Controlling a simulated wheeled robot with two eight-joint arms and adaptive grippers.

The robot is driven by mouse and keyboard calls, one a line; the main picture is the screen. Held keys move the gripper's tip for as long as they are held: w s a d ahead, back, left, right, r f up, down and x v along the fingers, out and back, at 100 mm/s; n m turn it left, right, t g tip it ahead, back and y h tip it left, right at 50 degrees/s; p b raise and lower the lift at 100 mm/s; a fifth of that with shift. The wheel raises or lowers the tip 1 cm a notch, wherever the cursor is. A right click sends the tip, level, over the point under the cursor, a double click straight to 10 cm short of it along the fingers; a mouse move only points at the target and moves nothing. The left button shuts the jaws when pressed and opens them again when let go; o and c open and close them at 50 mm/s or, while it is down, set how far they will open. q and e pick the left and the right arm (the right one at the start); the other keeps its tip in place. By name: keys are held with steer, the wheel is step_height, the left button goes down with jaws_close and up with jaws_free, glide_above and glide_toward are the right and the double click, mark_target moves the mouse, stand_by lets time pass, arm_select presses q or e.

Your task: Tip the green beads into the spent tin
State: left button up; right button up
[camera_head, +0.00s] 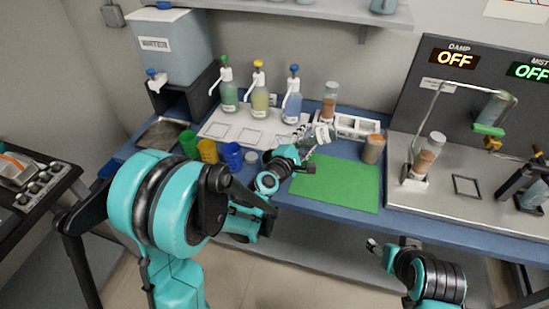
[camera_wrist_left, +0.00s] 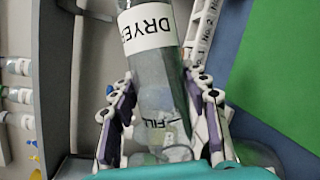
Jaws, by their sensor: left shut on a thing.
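My left gripper (camera_head: 308,140) is shut on a clear cylinder (camera_head: 323,133), above the bench by the back-left corner of the green mat. In the left wrist view the cylinder (camera_wrist_left: 155,75) lies between the two fingers (camera_wrist_left: 160,105). It has a white label starting "DRYE" and a fill mark, and a few pale bits show near its lower end. I cannot make out green beads clearly.
The green mat (camera_head: 338,184) is bare. Green, yellow and blue cups (camera_head: 208,151) stand left of my left gripper. Pump bottles (camera_head: 260,88) and a white rack (camera_head: 358,126) stand behind. A jar with brown contents (camera_head: 373,150) is close right, before the grey machine (camera_head: 455,205).

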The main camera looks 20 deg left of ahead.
arm_select(q)
steer(key=shift+s+a+r+n+t+b, duration=0.1)
steer(key=shift+a+r+n+t+b, duration=0.5)
steer(key=shift+r+n, duration=0.3)
stand_by(1.6)
steer(key=shift+d+f+m+g+p, duration=0.55)
steer(key=shift+m+p, duration=0.15)
steer(key=shift+m, duration=0.1)
steer(key=shift+d+f, duration=0.1)
steer(key=shift+f, duration=0.3)
steer(key=shift+m, duration=0.3)
